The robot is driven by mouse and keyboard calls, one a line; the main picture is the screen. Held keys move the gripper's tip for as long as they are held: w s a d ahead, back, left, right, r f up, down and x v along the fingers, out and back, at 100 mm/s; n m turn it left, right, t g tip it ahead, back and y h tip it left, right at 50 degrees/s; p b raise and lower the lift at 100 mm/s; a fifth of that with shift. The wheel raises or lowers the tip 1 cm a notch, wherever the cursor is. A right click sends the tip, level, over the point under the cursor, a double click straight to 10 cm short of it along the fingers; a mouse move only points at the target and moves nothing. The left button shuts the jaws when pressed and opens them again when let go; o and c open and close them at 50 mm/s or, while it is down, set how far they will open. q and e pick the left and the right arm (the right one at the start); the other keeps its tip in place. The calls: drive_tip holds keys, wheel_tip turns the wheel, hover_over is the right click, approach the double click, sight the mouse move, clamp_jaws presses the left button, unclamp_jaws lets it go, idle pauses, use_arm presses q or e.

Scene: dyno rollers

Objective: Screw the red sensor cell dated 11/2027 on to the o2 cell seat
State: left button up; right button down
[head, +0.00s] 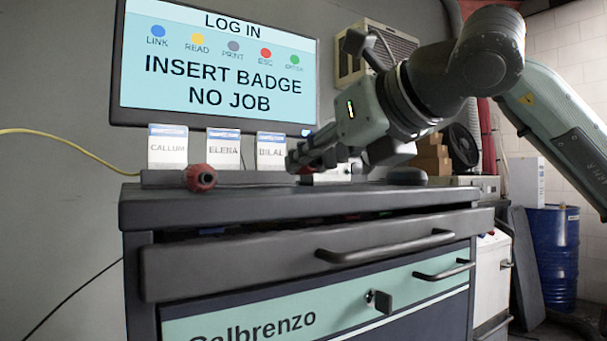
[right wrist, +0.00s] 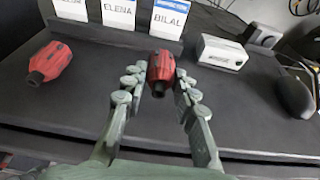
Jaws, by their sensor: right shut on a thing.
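My right gripper (head: 300,158) is over the top of the workbench cabinet, near its far edge. In the right wrist view its fingers (right wrist: 160,85) are closed around a red sensor cell (right wrist: 160,68) with a dark threaded end. Only a bit of this cell shows below the fingers in the head view (head: 306,171). A second red cell (head: 200,178) lies on the bench to the left, and also shows in the right wrist view (right wrist: 50,62). No date can be read on either cell. I cannot make out the o2 cell seat. My left gripper is not in view.
Badges for Callum (head: 168,148), Elena (head: 223,146) and Bilal (head: 271,147) stand in a dark rack behind the cells. A screen (head: 215,65) hangs above. A small white box (right wrist: 222,52) and a dark rounded object (right wrist: 294,95) are to the right. The cabinet's top drawer (head: 240,255) stands slightly open.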

drive_tip(key=shift+r+p, duration=0.8)
drive_tip(key=shift+r, duration=1.2)
